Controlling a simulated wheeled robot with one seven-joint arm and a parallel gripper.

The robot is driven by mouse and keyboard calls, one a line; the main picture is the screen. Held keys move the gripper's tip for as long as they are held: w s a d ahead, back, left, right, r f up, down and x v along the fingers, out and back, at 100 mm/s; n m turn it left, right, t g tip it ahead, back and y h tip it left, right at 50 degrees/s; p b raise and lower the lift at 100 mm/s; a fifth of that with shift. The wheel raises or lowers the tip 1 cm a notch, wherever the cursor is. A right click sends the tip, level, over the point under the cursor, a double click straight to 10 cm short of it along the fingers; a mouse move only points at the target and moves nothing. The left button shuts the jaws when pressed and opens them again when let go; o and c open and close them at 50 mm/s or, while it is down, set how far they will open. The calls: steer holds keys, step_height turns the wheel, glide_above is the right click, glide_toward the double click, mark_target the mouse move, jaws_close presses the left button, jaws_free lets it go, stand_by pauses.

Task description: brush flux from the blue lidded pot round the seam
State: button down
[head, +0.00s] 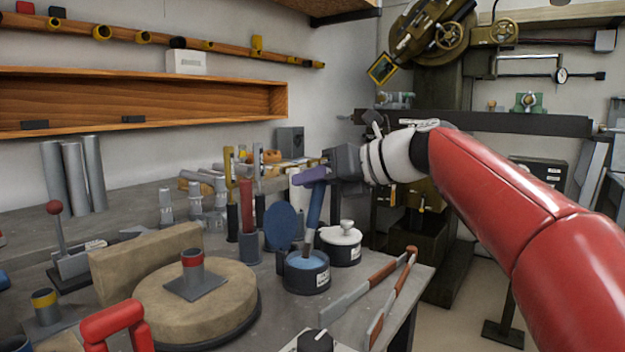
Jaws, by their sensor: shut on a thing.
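My gripper (316,174) is shut on the blue handle of a brush (314,212). The brush hangs nearly upright, tilted slightly, with its lower end at the mouth of a dark open pot (307,279) with blue inside and a white label. Its bristles are hidden in the pot or too small to tell. A blue disc (280,228), seemingly the pot's lid, stands on edge behind and left of the pot. I cannot make out the seam clearly.
Tongs with wooden grips (380,290) lie by the bench's right edge. A tan block (147,260) stands behind the turntable.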

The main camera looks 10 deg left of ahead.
steer(key=shift+f+b, duration=0.3)
steer(key=shift+f, duration=0.3)
stand_by(0.9)
step_height(320, 180, up, 7)
steer(key=p, duration=0.3)
steer(key=shift+p, duration=0.4)
steer(key=shift+d, duration=0.1)
stand_by(0.6)
